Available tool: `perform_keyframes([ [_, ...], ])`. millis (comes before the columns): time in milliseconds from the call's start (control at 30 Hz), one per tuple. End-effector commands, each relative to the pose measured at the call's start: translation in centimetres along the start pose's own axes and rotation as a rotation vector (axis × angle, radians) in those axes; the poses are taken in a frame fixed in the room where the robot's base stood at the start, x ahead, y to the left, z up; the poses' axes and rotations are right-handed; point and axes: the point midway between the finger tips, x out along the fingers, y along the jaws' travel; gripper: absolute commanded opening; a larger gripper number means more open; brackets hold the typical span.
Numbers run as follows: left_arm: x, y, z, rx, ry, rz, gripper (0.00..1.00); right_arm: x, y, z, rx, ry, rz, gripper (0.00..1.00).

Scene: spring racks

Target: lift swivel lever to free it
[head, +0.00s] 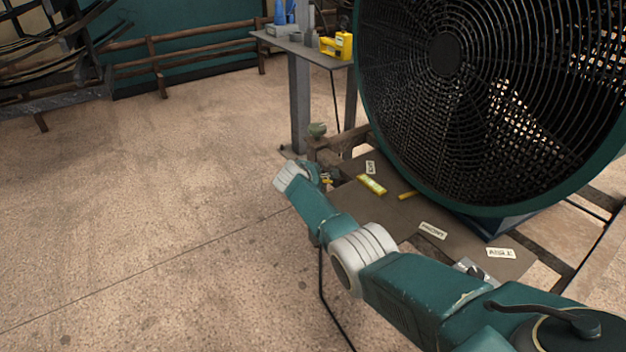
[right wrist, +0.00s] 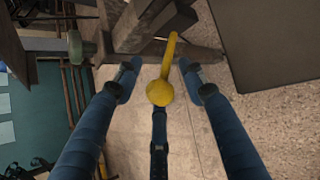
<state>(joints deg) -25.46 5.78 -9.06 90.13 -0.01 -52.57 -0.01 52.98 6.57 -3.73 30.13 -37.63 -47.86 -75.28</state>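A yellow lever with a round knob (right wrist: 160,92) stands out in the middle of the right wrist view, its curved arm running up towards dark wooden beams. My right gripper (right wrist: 157,72) is open, with one blue finger on each side of the lever and clear gaps to it. A third dark finger lies below the knob; whether it touches cannot be told. In the head view my right gripper (head: 322,174) is small and partly hidden by its wrist at the bench's left corner, with a bit of yellow beside it. My left gripper is not in view.
The brown bench (head: 400,212) holds paper labels, a yellow-green block (head: 372,184) and a yellow handle (head: 407,195). A large caged fan (head: 480,90) towers over it. A small green round object (head: 317,130) sits near the corner. The floor at left is clear.

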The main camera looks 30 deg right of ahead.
Motion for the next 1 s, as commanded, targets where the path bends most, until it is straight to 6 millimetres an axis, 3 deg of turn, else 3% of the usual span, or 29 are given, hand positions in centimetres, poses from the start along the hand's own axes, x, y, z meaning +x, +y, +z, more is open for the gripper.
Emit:
perform_keyframes([
  [267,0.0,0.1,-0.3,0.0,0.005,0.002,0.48,-0.2,0.0,-0.4,0.001,0.005,0.001,0.4],
  [467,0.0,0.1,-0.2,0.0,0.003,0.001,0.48,-1.5,0.1,-0.4,0.001,0.003,0.003,0.4],
  [1000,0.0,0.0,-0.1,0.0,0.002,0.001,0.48,-9.2,-0.1,-0.2,0.003,0.005,0.001,0.4],
])
